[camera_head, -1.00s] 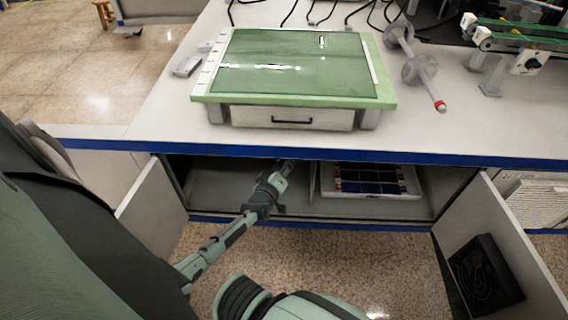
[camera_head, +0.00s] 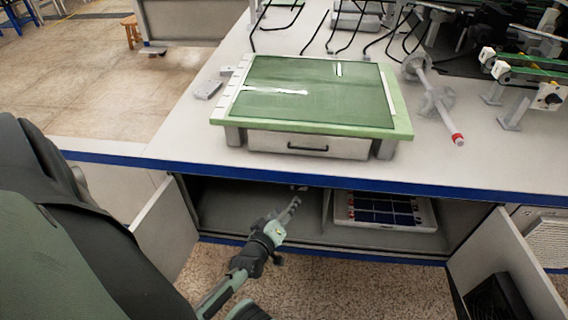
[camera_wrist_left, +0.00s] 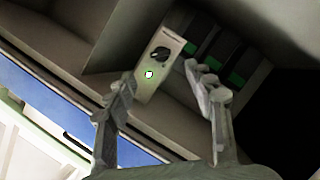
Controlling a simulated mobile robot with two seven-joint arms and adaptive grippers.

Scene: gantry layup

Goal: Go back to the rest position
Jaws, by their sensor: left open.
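My left gripper (camera_head: 292,207) is at the opening of the cabinet under the worktable, in front of its dark inside. In the left wrist view my left gripper (camera_wrist_left: 161,85) is open, with nothing between its two fingers. A small grey box (camera_wrist_left: 158,68) with a black knob and a lit green-ringed button is beyond the fingertips, apart from them. My right gripper does not show in either view.
The open cabinet (camera_head: 225,205) has a left door (camera_head: 165,230) and a right door (camera_head: 505,265) swung outward. A tray of dark cells (camera_head: 385,210) lies inside. A green-topped unit (camera_head: 400,120) stands on the worktable (camera_head: 180,135).

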